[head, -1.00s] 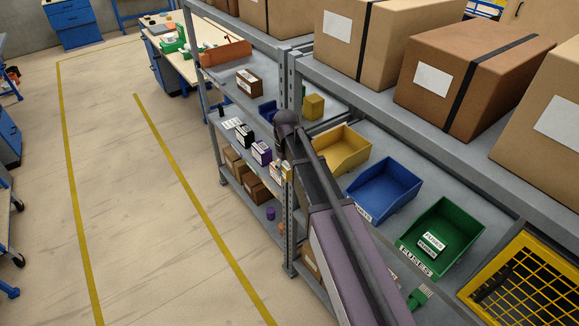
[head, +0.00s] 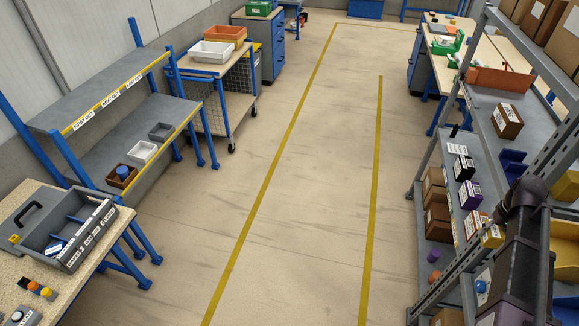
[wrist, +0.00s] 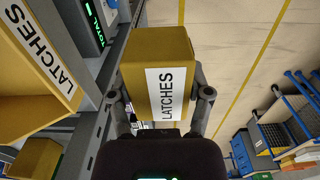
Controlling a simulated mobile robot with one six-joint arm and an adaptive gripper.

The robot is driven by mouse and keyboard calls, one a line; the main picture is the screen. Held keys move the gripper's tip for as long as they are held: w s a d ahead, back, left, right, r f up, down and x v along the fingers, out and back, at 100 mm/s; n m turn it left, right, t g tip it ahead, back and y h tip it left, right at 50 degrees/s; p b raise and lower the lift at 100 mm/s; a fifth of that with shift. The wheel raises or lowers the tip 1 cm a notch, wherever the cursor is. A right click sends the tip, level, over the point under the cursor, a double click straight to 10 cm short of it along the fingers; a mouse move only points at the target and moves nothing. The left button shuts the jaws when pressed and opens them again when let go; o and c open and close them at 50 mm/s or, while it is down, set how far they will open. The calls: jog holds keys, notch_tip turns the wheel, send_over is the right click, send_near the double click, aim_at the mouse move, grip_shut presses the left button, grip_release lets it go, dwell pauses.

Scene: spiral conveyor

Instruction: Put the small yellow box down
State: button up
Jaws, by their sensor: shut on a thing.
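In the wrist view a small yellow box (wrist: 148,55) with a white LATCHES label sits between the two fingers of my gripper (wrist: 162,95), which is shut on it. The label faces the camera, and the floor shows beyond the box. In the head view my arm hides the gripper. A small yellow patch with a white label (head: 492,237) shows just left of my arm, but I cannot tell whether it is the held box.
A yellow LATCHES bin (wrist: 35,85) is left of my gripper, with another yellow box (wrist: 35,158) below it. The shelf rack (head: 425,215) holds several boxes at right. At left are a grey rack (head: 100,75) and a bench with a grey tote (head: 68,232). The aisle (head: 300,180) is clear.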

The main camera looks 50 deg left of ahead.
notch_tip(320, 180, down, 13)
jog(key=b, duration=1.2)
